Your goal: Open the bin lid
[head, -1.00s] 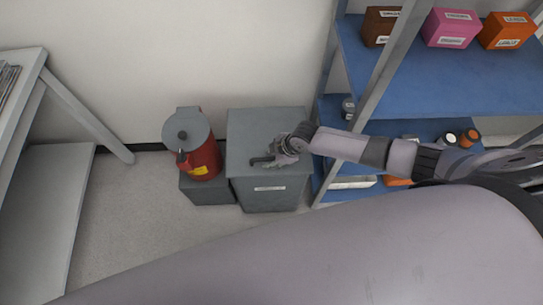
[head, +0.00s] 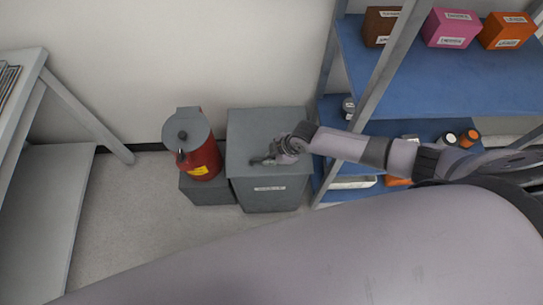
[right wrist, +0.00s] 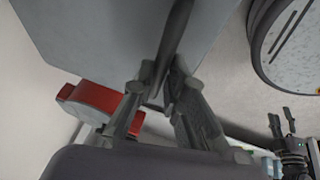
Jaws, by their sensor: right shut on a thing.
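The grey bin (head: 270,192) stands on the floor against the wall, with a white label on its front. Its flat grey lid (head: 262,125) lies down on the bin. A dark handle (right wrist: 176,35) on the lid runs between the fingers of my right gripper (right wrist: 162,92). In the head view my right gripper (head: 272,158) is at the lid's front part, shut on the handle and hiding much of it. My left gripper (right wrist: 283,125) is out of the head view; it shows small at the right of the right wrist view, fingers apart and empty.
A red canister (head: 206,158) with a grey lid stands on a grey block (head: 205,188) just left of the bin. A blue-shelved rack (head: 440,75) with boxes stands close on the right. A grey shelf unit (head: 45,200) is at far left. Floor between is clear.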

